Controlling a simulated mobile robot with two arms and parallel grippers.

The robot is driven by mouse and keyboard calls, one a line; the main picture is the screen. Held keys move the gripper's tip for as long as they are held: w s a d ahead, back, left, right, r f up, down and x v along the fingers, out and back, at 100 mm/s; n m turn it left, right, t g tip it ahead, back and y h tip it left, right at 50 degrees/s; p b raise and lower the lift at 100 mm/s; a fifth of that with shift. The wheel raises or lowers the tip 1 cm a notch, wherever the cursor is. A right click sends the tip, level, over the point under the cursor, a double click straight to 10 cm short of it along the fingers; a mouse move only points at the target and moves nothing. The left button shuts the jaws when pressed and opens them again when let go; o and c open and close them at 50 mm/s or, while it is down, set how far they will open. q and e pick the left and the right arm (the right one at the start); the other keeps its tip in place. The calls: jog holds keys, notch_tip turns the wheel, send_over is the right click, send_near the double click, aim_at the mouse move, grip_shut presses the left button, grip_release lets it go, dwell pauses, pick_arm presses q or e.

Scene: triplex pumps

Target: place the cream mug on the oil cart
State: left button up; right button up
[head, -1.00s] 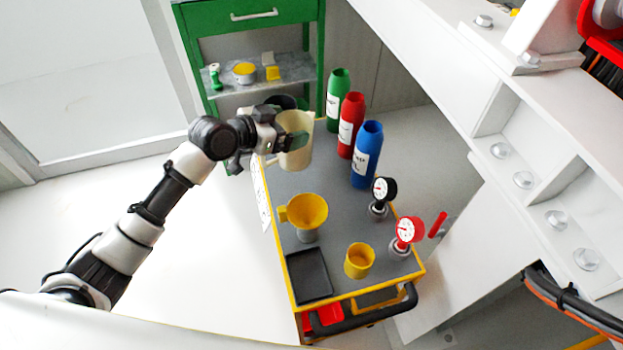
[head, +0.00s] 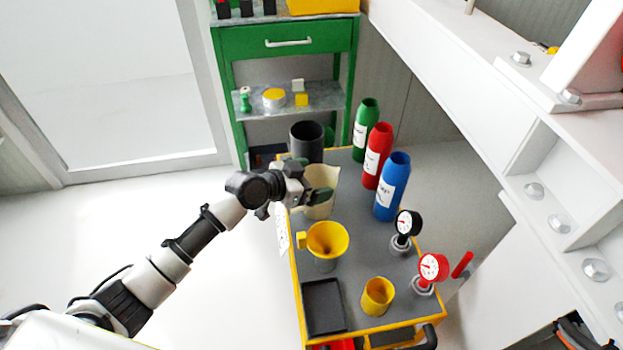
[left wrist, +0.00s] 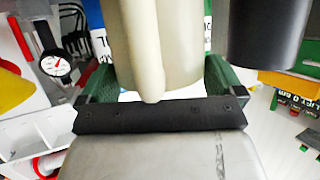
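The cream mug (head: 322,178) is upright over the far left part of the oil cart (head: 352,245), which has a grey top and yellow edges. My left gripper (head: 318,194) reaches it from the left and is shut on it. In the left wrist view the mug (left wrist: 150,45) sits between the two green fingers of the gripper (left wrist: 160,85), its handle toward the palm. I cannot tell whether the mug's base touches the cart top. My right gripper is not in view.
A yellow funnel (head: 327,241) stands just in front of the mug, a dark cylinder (head: 306,141) behind it. Green (head: 365,125), red (head: 376,160) and blue (head: 392,190) bottles line the right side. A black tray (head: 323,306), yellow cup (head: 377,296) and two gauges occupy the near end.

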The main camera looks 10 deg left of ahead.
pick_arm(q)
jog(key=v, duration=1.1)
jog(key=s+a+f+n+g+y, duration=0.1)
jog(key=s+a+f+n+y, duration=0.2)
jog(key=f, duration=0.8)
jog(key=s+f+n+g+y, duration=0.15)
jog(key=s+f, duration=0.35)
jog(key=f, duration=0.7)
jog(key=s+f+n+g+y, duration=0.1)
jog(key=s+f+g+y, duration=0.1)
jog(key=s+f, duration=0.6)
jog(key=s+d+f+n+g+y, duration=0.1)
jog(key=s+f+g+y, duration=0.1)
jog(key=s+f, duration=0.6)
jog(key=s+g+p, duration=0.1)
jog(key=s, duration=0.4)
jog(key=shift+d+f+y, duration=0.2)
jog(key=shift+f+y, duration=0.1)
jog(key=shift+y, duration=0.05)
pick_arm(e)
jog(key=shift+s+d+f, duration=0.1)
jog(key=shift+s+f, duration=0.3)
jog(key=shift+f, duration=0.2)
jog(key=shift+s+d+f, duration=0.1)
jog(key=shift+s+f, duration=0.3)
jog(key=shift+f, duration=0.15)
pick_arm(q)
jog(key=shift+n, duration=0.25)
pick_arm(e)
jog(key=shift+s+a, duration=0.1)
